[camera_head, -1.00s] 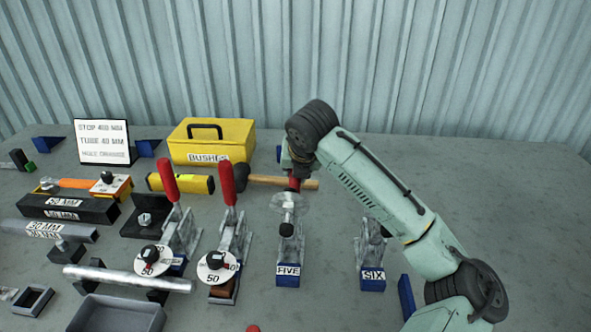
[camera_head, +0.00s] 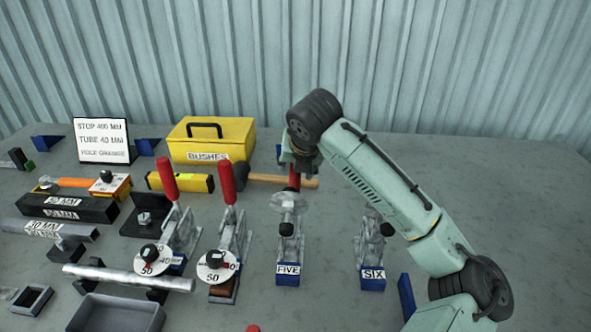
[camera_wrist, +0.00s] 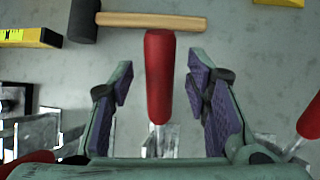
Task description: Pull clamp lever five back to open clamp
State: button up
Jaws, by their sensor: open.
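Clamp five (camera_head: 288,240) stands on the bench with its label "FIVE" on a blue front block. Its red lever handle (camera_wrist: 159,75) is upright in the wrist view, between the two fingers of my gripper (camera_wrist: 160,92). The fingers are apart, with a gap on each side of the handle. In the head view the top of the lever (camera_head: 294,178) shows just below my wrist. My gripper's fingers are mostly hidden there.
Clamp six (camera_head: 371,255) stands to the right. Two clamps with red levers (camera_head: 228,184) stand close on the left. A mallet (camera_head: 285,181) lies behind clamp five. A yellow box (camera_head: 212,140) sits behind. The bench's far right is clear.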

jog(key=v, duration=0.9)
jog(key=shift+s, duration=0.15)
